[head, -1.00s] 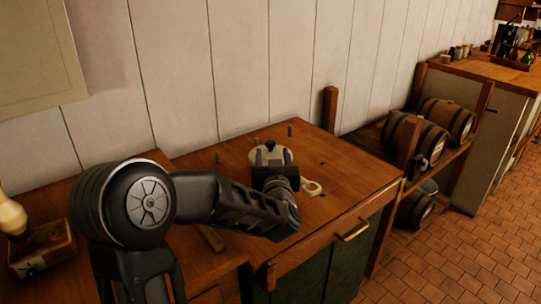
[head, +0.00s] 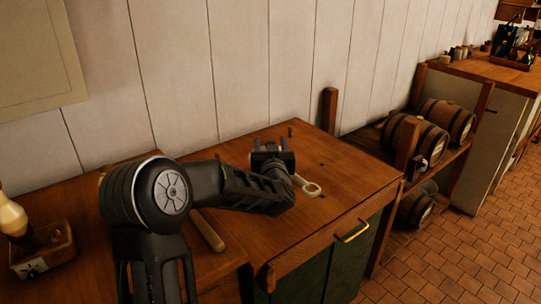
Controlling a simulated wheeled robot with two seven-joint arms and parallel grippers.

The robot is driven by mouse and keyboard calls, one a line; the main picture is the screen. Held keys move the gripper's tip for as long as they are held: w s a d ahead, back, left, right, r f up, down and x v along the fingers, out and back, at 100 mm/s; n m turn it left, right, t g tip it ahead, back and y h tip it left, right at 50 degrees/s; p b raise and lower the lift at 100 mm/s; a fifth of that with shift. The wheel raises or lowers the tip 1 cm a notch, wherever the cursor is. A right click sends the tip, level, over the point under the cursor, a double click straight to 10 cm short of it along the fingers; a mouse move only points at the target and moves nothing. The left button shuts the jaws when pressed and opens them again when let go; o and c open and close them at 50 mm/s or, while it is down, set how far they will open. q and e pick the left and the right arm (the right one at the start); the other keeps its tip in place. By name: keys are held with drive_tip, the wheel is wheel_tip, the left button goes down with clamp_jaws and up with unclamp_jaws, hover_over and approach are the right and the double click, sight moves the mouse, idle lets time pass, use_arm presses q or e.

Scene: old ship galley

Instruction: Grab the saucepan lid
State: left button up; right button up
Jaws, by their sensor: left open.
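My left gripper (head: 270,143) is over the far part of the wooden counter (head: 350,180), pointing away from me. Its two bluish fingertips stand apart and it is open. I see no saucepan lid clearly now. The pale, round-topped thing with a dark knob, which may be the lid, is not visible; the gripper and wrist cover the place where it showed. I cannot tell whether the fingers are around it or touch it. A pale ring-ended item (head: 311,189) lies on the counter just right of the wrist. My right gripper is not in view.
A wooden stick-like item (head: 208,230) lies on the counter below my forearm. A small wooden box (head: 42,252) stands at the left. A plank wall (head: 240,60) closes the back. Barrels (head: 416,140) sit on a rack to the right. The counter's right part is mostly clear.

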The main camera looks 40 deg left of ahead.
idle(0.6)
use_arm(q)
clamp_jaws()
idle(0.4)
